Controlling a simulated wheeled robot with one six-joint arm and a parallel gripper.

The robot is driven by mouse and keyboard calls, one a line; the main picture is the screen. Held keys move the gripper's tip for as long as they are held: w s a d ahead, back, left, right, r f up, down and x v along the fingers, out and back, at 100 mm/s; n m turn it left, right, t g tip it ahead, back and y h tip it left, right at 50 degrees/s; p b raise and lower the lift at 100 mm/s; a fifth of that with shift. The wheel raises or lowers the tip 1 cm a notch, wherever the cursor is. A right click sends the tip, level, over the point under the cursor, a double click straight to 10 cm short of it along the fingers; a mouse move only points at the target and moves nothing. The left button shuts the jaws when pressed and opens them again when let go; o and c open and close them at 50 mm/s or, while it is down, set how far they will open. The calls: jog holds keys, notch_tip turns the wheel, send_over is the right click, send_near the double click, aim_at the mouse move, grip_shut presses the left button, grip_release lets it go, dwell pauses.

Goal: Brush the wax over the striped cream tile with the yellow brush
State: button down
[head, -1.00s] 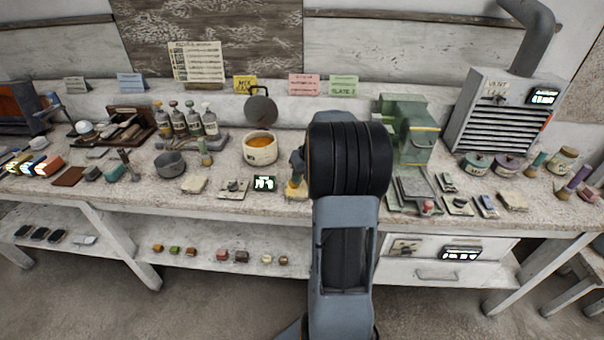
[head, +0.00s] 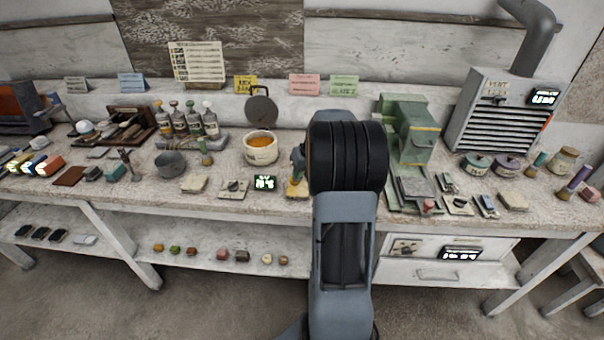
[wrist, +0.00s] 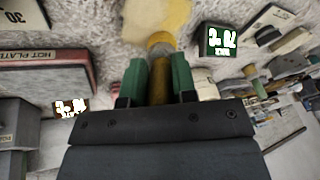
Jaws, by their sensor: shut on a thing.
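My gripper (wrist: 160,82) is shut on the yellow brush (wrist: 161,45), held between its two green fingers in the wrist view. The brush head points at the tile (wrist: 180,8), which lies flat at the top of that view with a yellow coat over much of what shows. The head seems to meet the tile, though exact contact is hard to tell. In the head view the tile (head: 297,192) is partly hidden by my arm, and its stripes cannot be made out. The pale wax pot (head: 261,156) holds amber wax, to the left of my gripper (head: 298,172).
A small lit display (head: 264,183) stands just left of the tile. A green press-like machine (head: 414,140) rises close to the right of my arm. Bottles (head: 195,123) and a grey pot (head: 170,164) are farther left. A grey vent unit (head: 497,112) stands at right.

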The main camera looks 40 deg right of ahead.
jog(key=shift+w+d, duration=0.4)
jog(key=shift+s+a+r, duration=0.65)
jog(key=shift+s+r, duration=0.05)
jog(key=shift+f+b, duration=0.35)
jog(key=shift+f, duration=0.15)
jog(key=shift+f, duration=0.2)
dwell(0.4)
jog(key=shift+s+a+b, duration=0.1)
jog(key=shift+a+b, duration=0.05)
jog(key=shift+b, duration=0.15)
